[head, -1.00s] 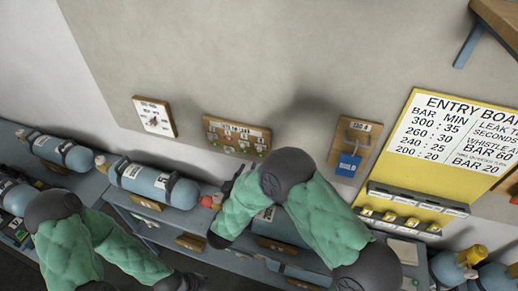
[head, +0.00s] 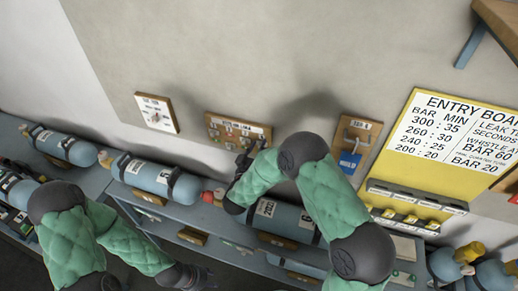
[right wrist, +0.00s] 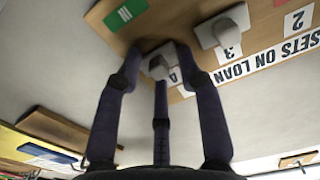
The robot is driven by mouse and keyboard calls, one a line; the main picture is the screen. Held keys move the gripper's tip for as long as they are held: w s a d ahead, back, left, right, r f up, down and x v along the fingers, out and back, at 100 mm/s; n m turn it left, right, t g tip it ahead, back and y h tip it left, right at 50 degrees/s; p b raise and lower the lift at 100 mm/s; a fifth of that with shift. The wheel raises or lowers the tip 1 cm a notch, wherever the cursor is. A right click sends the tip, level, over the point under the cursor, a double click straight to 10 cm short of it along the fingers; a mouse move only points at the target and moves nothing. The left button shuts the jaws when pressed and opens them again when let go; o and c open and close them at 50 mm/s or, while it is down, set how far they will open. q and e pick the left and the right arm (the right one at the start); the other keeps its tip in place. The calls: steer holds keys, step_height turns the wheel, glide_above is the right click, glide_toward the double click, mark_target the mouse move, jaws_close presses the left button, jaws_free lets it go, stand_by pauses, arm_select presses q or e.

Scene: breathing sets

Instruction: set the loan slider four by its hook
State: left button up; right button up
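The sets-on-loan board (head: 218,141) is a wooden panel on the wall with several small sliders. In the right wrist view the board (right wrist: 255,72) appears upside down, with pale slider blocks beside numbers. The block by the partly hidden 4, slider four (right wrist: 160,66), sits between my right fingertips; contact cannot be told. My right gripper (right wrist: 160,52) is open, and in the head view (head: 246,153) it is at the board's lower right. My left gripper (head: 195,279) is low at the bottom, its fingers too small and dark to read.
A small wooden panel (head: 369,133) with a metal hook and blue tag (head: 349,160) hangs to the right. The yellow entry board (head: 400,172) is beyond it. Blue cylinders (head: 150,176) lie on the shelf (head: 200,217) below.

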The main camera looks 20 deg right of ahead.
jaws_close()
steer(key=shift+f, duration=0.1)
step_height(320, 180, down, 6)
steer(key=b, duration=0.5)
steer(key=shift+s+r+b, duration=0.1)
steer(key=shift+r+b, duration=0.15)
steer(key=shift+b, duration=0.15)
steer(key=shift+o, duration=0.7)
jaws_free()
steer(key=shift+o, duration=0.4)
steer(key=shift+a, duration=0.1)
